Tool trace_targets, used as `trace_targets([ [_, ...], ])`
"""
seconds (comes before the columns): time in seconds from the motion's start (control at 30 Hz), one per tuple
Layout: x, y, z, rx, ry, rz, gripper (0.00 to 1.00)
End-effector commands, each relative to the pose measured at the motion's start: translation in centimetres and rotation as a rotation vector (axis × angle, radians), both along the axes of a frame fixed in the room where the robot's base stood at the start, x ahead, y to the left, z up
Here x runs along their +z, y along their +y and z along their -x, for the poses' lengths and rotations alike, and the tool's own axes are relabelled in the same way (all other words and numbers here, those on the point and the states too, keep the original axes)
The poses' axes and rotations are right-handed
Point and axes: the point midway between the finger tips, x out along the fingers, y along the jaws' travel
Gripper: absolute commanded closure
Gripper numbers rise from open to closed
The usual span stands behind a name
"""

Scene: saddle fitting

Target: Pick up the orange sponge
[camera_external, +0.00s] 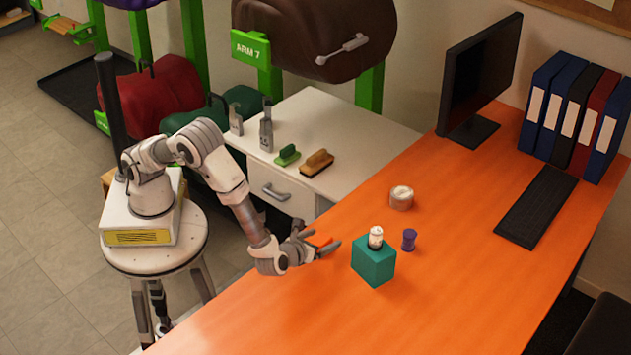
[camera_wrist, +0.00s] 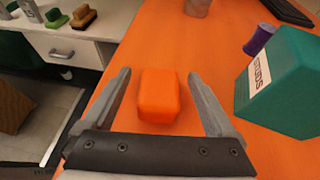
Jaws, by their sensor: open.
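The orange sponge (camera_wrist: 159,96) lies on the orange desk, between and just beyond my open fingers in the wrist view. In the external view only a small part of the sponge (camera_external: 326,243) shows between my fingers. My gripper (camera_wrist: 160,84) is open, with one finger on each side of the sponge and a gap of desk showing on both sides. In the external view my gripper (camera_external: 327,244) is low over the desk's near left edge. I cannot tell how far the fingertips are above the desk.
A teal box (camera_external: 373,262) labelled STUDS stands close right of my gripper, with a small white-topped jar (camera_external: 376,237) on it. A purple spool (camera_external: 409,240) and a round tin (camera_external: 401,198) stand beyond. A white cabinet (camera_external: 352,136) holds brushes. The front desk area is clear.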

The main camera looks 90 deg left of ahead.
Motion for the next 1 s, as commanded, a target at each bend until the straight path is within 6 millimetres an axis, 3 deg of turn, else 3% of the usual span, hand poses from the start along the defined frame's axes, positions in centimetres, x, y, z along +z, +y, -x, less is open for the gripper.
trace_targets([
  [0.17, -1.0, 1.9, -1.4, 0.003, -0.001, 0.000, 0.09],
  [0.4, -1.0, 2.0, -1.6, 0.001, 0.000, 0.000, 0.09],
  [0.9, -1.0, 2.0, -1.6, 0.000, -0.001, 0.001, 0.98],
  [1.0, -1.0, 2.0, -1.6, 0.000, -0.001, 0.001, 0.98],
])
